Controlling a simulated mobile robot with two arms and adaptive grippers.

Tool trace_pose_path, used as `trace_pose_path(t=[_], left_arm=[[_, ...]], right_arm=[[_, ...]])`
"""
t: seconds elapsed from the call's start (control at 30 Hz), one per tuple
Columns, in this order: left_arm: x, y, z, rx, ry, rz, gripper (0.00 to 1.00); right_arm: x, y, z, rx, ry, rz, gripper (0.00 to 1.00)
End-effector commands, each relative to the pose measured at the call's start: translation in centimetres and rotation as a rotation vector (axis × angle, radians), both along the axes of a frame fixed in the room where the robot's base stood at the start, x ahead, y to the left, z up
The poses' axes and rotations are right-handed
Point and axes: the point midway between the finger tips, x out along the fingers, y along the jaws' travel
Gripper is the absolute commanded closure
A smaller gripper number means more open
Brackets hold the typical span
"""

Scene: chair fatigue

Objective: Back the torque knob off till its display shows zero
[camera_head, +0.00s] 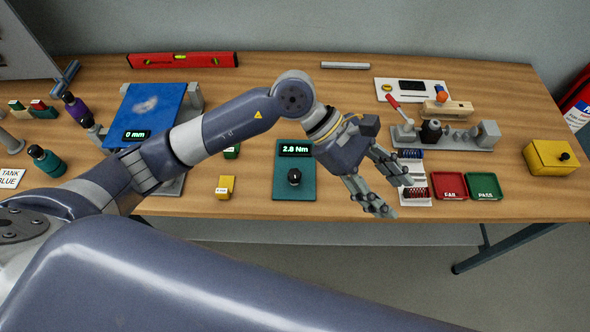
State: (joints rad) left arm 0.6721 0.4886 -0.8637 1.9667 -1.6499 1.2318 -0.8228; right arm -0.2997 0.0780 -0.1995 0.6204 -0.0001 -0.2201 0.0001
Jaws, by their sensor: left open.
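The torque knob (294,177) is a small black knob on a teal panel (294,193) near the front middle of the table. The display (296,149) above it reads 2.8 Nm. My left arm reaches in from the left and passes above the table. My left gripper (396,190) is open and empty, to the right of the panel and apart from the knob. Its fingers point down and right, near the table's front edge. My right gripper is not in view.
Red FAIL (449,186) and green PASS (484,186) trays lie right of my gripper, beside a white rack (417,194). A vise-like fixture with a red lever (392,101) stands behind. A yellow block (225,187) sits left of the panel. A yellow box (551,158) is far right.

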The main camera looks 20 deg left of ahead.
Motion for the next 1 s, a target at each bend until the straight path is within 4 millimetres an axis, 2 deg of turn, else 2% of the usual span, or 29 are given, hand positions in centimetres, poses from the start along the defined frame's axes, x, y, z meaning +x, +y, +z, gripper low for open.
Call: trace_pose_path(t=[0.03,0.1,0.17,0.2,0.3,0.4,0.5,0.67,1.0], left_arm=[[1.2,2.3,-1.8,0.135,-0.074,-0.038,0.51],[2.7,5.9,-3.9,0.320,-0.154,-0.091,0.51],[4.1,9.1,-5.0,0.467,-0.205,-0.125,0.51],[4.9,11.2,-5.4,0.556,-0.231,-0.143,0.51],[6.6,15.4,-5.7,0.736,-0.273,-0.173,0.51],[7.5,18.2,-5.5,0.847,-0.288,-0.188,0.51],[7.9,19.4,-5.5,0.897,-0.293,-0.194,0.51],[7.8,19.6,-6.9,0.905,-0.287,-0.196,0.51],[7.7,19.6,-13.1,0.902,-0.286,-0.196,0.51]], right_arm=[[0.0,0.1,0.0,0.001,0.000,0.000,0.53],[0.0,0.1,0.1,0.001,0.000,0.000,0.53],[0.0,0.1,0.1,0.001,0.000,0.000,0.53],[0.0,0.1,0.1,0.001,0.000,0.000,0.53],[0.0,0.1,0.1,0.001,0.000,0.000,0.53],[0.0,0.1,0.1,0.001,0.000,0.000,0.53],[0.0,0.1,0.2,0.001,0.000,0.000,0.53],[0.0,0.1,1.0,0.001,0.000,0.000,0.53],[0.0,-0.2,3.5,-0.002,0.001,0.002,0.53]])
